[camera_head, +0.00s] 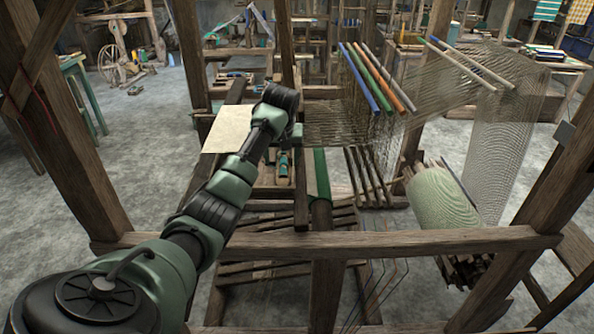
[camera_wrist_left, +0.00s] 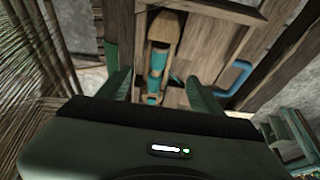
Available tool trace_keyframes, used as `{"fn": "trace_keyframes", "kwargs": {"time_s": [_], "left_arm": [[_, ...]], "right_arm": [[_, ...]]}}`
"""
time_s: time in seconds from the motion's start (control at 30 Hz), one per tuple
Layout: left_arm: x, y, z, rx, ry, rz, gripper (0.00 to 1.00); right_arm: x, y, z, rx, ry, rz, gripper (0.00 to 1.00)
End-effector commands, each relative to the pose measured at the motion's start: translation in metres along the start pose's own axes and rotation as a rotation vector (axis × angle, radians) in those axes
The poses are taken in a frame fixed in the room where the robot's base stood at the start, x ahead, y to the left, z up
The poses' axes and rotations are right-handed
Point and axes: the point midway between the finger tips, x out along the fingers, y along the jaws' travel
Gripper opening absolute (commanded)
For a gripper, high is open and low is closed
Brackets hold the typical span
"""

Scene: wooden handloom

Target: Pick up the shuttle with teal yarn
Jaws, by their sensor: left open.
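The shuttle with teal yarn (camera_wrist_left: 158,62) shows in the left wrist view as a wooden, pointed body with a teal winding. It lies on dark wooden boards, seen between the two fingers of my left gripper (camera_wrist_left: 152,78). In the head view the shuttle (camera_head: 284,168) lies just below my left gripper (camera_head: 294,134), inside the loom frame. My left gripper is open, with a finger to each side of the shuttle in its wrist view. My right gripper is not in view.
A pale sheet (camera_head: 228,129) lies left of my left wrist. A green roller (camera_head: 320,175) and a dark beam stand right of the shuttle. Colored rods (camera_head: 375,80) and warp threads are at the right. A blue curved piece (camera_wrist_left: 236,76) sits right of the shuttle.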

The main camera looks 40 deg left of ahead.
Motion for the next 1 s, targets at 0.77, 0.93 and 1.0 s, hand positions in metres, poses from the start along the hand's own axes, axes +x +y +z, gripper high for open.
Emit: {"fn": "trace_keyframes", "kwargs": {"time_s": [0.77,0.93,1.0], "left_arm": [[0.069,0.005,-0.005,0.003,0.002,0.0,0.65],[0.068,0.005,-0.005,0.003,0.002,0.0,0.4],[0.068,0.005,-0.005,0.003,0.001,0.0,0.21]], "right_arm": [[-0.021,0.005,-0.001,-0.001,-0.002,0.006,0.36],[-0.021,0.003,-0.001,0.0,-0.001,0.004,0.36],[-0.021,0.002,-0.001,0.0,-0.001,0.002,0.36]]}}
